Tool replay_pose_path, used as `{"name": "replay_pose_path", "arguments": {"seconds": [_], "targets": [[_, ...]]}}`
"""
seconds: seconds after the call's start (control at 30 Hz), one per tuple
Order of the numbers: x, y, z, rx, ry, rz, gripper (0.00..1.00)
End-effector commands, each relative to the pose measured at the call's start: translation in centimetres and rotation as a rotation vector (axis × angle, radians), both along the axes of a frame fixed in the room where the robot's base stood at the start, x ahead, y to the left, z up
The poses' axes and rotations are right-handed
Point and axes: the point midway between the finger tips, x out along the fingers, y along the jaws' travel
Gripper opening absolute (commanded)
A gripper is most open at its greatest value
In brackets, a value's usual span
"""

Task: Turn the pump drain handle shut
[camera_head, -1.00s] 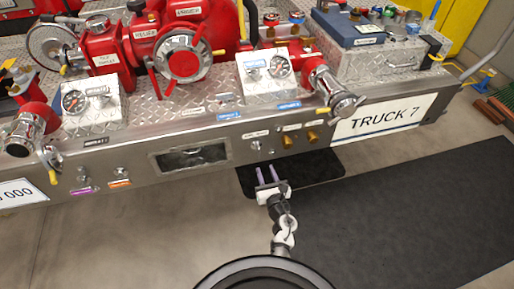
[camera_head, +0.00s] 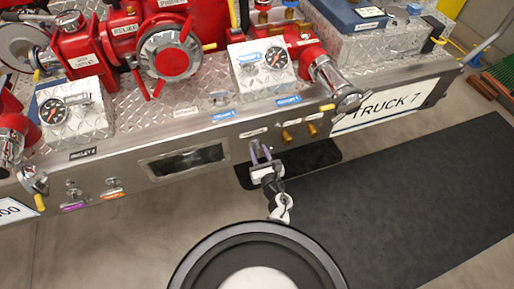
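The bumper's front face carries a small silver fitting (camera_head: 253,144) under a white label (camera_head: 254,132), whose text is too small to read. I take it to be the pump drain handle, but its shape is mostly hidden by my gripper. My gripper (camera_head: 260,150) is just in front of and slightly below that fitting, with its two purple fingers pointing up at the bumper face. The fingers stand apart with a gap between them. I cannot tell whether they touch the fitting or have it between them.
Two brass fittings (camera_head: 299,132) sit right of my gripper on the same face. A dark recessed window (camera_head: 187,160) is to the left. A chrome outlet (camera_head: 348,98) with a yellow-tipped lever juts out at upper right. A black mat (camera_head: 420,200) covers the floor at right.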

Motion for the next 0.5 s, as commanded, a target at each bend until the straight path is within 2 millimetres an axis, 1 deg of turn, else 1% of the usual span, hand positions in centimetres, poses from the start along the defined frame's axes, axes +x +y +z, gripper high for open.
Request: {"name": "replay_pose_path", "arguments": {"seconds": [0.23, 0.4, 0.5], "targets": [[-0.02, -0.01, -0.02, 0.0, 0.0, 0.0, 0.33], [-0.01, 0.0, -0.01, 0.0, 0.0, 0.0, 0.1], [0.0, 0.0, 0.0, 0.0, 0.0, 0.0, 0.0]]}}
